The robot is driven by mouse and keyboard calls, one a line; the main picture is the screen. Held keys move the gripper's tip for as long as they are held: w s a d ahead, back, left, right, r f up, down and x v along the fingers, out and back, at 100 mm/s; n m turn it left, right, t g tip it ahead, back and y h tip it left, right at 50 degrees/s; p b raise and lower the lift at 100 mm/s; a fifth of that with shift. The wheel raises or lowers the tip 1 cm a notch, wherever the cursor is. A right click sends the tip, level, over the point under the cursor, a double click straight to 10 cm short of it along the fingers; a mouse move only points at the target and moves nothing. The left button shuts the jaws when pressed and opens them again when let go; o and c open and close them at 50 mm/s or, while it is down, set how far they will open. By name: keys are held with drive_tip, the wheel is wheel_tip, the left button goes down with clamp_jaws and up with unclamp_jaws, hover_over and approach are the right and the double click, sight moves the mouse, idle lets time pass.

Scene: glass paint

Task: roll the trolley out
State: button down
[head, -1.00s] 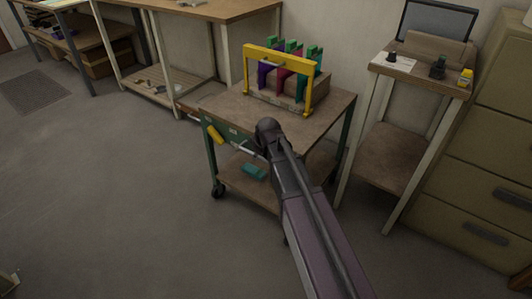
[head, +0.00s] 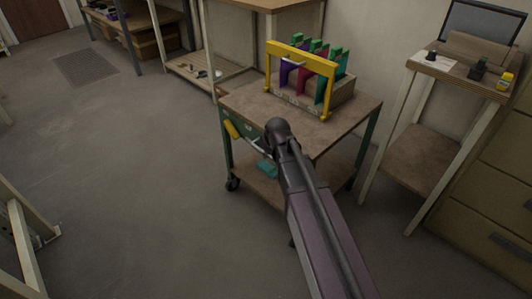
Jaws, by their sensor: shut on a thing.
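The trolley (head: 240,108) has a brown top, green legs and side, a lower shelf and dark castors; it stands in the middle of the head view. A pale bar with a yellow end (head: 232,130) runs along its near left side. My gripper (head: 266,147) is at this bar and shut on it. My own wrist and forearm cover the fingertips and part of the trolley's near side. On the trolley top stands a rack with a yellow frame (head: 301,55), holding several coloured panels. A teal item (head: 267,169) lies on the lower shelf.
A wooden bench (head: 262,5) stands behind and left of the trolley. A small side table (head: 418,160) with small items stands close on the right, by a drawer cabinet (head: 495,200). A pale frame (head: 20,230) is at the lower left. The floor (head: 130,150) on the left is clear.

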drive_tip(key=c, duration=0.6)
unclamp_jaws()
